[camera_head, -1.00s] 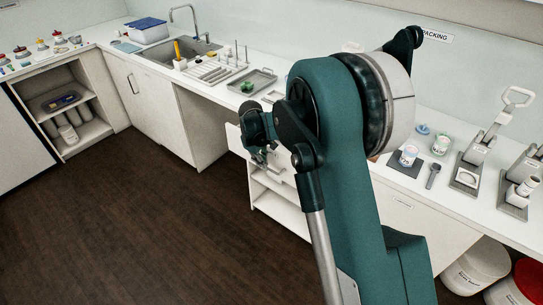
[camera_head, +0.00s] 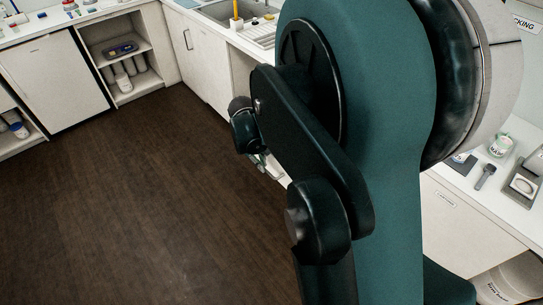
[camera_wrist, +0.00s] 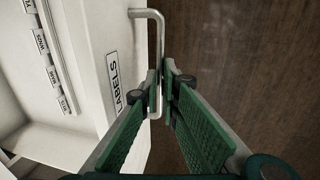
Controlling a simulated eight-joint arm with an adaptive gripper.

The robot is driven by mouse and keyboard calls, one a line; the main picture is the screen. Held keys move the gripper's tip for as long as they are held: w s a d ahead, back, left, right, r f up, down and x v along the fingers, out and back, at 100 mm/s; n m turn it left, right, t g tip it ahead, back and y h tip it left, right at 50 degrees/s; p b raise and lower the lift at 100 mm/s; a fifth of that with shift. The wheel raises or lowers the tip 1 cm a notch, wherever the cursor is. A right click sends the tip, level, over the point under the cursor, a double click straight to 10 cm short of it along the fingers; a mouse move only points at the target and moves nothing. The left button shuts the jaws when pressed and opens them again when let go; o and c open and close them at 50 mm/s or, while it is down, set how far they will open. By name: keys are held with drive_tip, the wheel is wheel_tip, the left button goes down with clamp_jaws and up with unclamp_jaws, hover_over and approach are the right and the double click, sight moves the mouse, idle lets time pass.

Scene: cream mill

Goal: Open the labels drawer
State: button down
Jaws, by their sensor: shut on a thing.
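The labels drawer (camera_wrist: 90,50) shows in the wrist view as a white front with a black-framed LABELS plate (camera_wrist: 113,82). Its pale bar handle (camera_wrist: 160,38) sticks out from the front. My gripper (camera_wrist: 163,82) has its green-padded fingers closed on the handle bar, beside the plate. Behind the front, a rail with several small labelled tags (camera_wrist: 47,55) is visible. How far out the drawer stands, I cannot tell. In the head view my arm hides the drawer, and only a little of the gripper (camera_head: 262,162) shows.
Dark wooden floor (camera_head: 140,190) lies open in front of the cabinets. An open shelf unit (camera_head: 122,65) stands at the back left. The counter with the sink (camera_head: 225,12) runs behind my arm. A closed white drawer front (camera_head: 455,215) is at the right.

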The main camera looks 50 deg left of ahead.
drive_tip(key=shift+s, duration=0.75)
drive_tip(key=c, duration=2.6)
unclamp_jaws()
drive_tip(key=shift+o, duration=0.2)
drive_tip(key=shift+r, duration=0.1)
wheel_tip(320, 180, up, 12)
drive_tip(key=s, duration=0.2)
drive_tip(key=shift+f, duration=0.2)
